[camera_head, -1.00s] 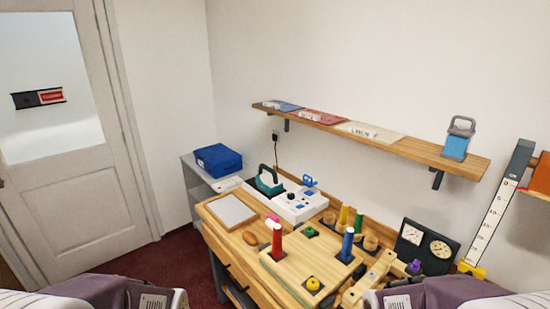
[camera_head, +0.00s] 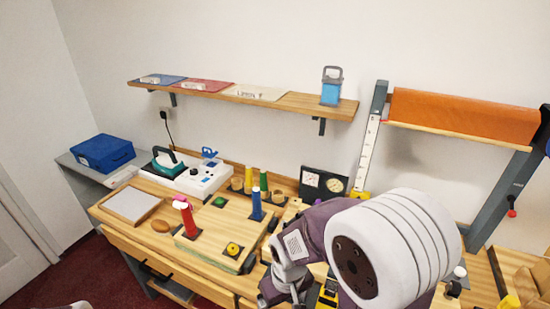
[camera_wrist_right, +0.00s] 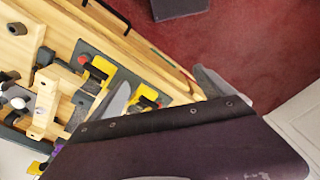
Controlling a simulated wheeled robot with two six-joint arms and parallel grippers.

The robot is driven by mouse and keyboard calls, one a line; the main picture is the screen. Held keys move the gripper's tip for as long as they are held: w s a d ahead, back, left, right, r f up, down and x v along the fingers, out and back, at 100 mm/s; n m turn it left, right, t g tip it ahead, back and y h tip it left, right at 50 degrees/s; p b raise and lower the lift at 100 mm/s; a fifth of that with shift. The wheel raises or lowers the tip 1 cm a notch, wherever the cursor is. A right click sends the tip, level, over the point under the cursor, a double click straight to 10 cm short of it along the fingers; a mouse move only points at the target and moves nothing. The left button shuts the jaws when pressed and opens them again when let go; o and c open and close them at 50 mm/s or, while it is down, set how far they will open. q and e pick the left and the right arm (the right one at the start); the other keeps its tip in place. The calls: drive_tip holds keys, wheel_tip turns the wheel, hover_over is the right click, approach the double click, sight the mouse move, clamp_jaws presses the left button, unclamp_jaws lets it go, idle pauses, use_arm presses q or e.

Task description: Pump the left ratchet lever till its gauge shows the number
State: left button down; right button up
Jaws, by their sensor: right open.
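The gauge panel (camera_head: 312,192) is dark with two round white dials and stands at the back of the bench in the head view; the numbers are too small to read. In the right wrist view, two yellow-and-black devices with red ends, apparently the ratchet levers, sit on a grey plate: one upper left (camera_wrist_right: 100,72), one lower right (camera_wrist_right: 150,97). I cannot tell which is the left one. My right gripper (camera_wrist_right: 165,92) is open and empty, its grey fingers apart above the plate. In the head view my right arm hides most of this area.
A wooden board with coloured pegs (camera_head: 215,235), a white socket box (camera_head: 203,180) and a framed pad (camera_head: 132,204) occupy the left of the bench. A wall shelf (camera_head: 240,97) runs above.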

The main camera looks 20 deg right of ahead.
drive_tip(key=d+r+n+g+h, duration=0.1)
drive_tip(key=d+r+n+h, duration=0.1)
drive_tip(key=d+n+h, duration=0.45)
drive_tip(key=w+d+r+n+t+h+b, duration=0.1)
drive_tip(key=w+d+r+n+h, duration=0.25)
drive_tip(key=w+d, duration=0.35)
drive_tip(key=w+d+r+n+t+h+b, duration=0.1)
drive_tip(key=w+d+r+n+h, duration=0.25)
drive_tip(key=d, duration=0.55)
drive_tip(key=w+a+f+n+t+h+b, duration=0.15)
drive_tip(key=w+n+t, duration=0.35)
drive_tip(key=w, duration=0.5)
drive_tip(key=w+a+f+n+t+b, duration=0.1)
drive_tip(key=w+a+n+t, duration=0.1)
drive_tip(key=w+n+t, duration=0.55)
wheel_tip(320, 180, down, 9)
drive_tip(key=w+g+y+b, duration=0.1)
drive_tip(key=w+g, duration=0.1)
drive_tip(key=b+x, duration=0.1)
drive_tip(key=x, duration=0.8)
drive_tip(key=shift+d, duration=0.25)
